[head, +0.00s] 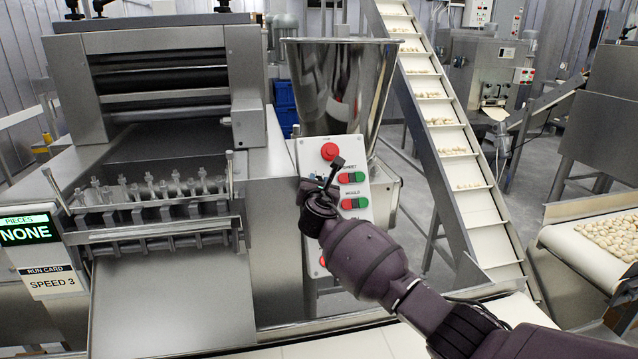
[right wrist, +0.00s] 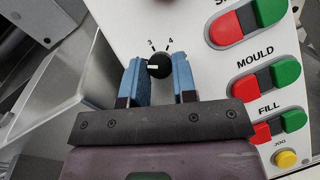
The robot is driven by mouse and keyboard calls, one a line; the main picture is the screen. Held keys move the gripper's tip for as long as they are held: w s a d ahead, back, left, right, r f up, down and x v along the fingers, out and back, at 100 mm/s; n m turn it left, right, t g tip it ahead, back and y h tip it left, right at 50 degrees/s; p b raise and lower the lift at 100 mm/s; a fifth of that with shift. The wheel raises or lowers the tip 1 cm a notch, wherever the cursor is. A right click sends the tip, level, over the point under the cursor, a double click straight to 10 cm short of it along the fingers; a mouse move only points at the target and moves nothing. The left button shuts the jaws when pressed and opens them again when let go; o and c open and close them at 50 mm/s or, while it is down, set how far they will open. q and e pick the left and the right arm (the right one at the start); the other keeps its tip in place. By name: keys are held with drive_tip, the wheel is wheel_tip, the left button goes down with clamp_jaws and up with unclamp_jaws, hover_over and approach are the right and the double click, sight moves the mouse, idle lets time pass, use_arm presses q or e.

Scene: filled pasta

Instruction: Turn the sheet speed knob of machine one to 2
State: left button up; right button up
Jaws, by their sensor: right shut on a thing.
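The sheet speed knob (right wrist: 159,65) is a small black dial on the white control panel (right wrist: 207,75) of the machine. In the right wrist view its white pointer mark points left, and the figures 3 and 4 show above it; other figures are hidden. My right gripper (right wrist: 159,80) is shut on the knob, with one blue finger on each side. In the head view the right gripper (head: 324,182) is at the panel's left part and hides the knob. A run card (head: 54,282) at the left reads SPEED 3. My left gripper is not in view.
The panel carries a red stop button (head: 329,151) and red and green button pairs close to my right gripper. A display (head: 27,233) reads PIECES NONE. A steel hopper (head: 335,80) stands behind the panel, and an inclined conveyor (head: 436,110) with pasta runs to its right.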

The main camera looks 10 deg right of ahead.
drive_tip(key=shift+m+g+h, duration=0.4)
drive_tip(key=shift+m+h, duration=0.2)
drive_tip(key=shift+m, duration=0.4)
drive_tip(key=shift+f, duration=0.1)
drive_tip(key=o, duration=0.9)
drive_tip(key=shift+o, duration=0.2)
drive_tip(key=shift+a, duration=0.1)
drive_tip(key=shift+s+a+p, duration=0.15)
drive_tip(key=shift+s+p, duration=0.15)
drive_tip(key=shift+s, duration=0.15)
drive_tip(key=p+v, duration=0.1)
drive_tip(key=v, duration=0.9)
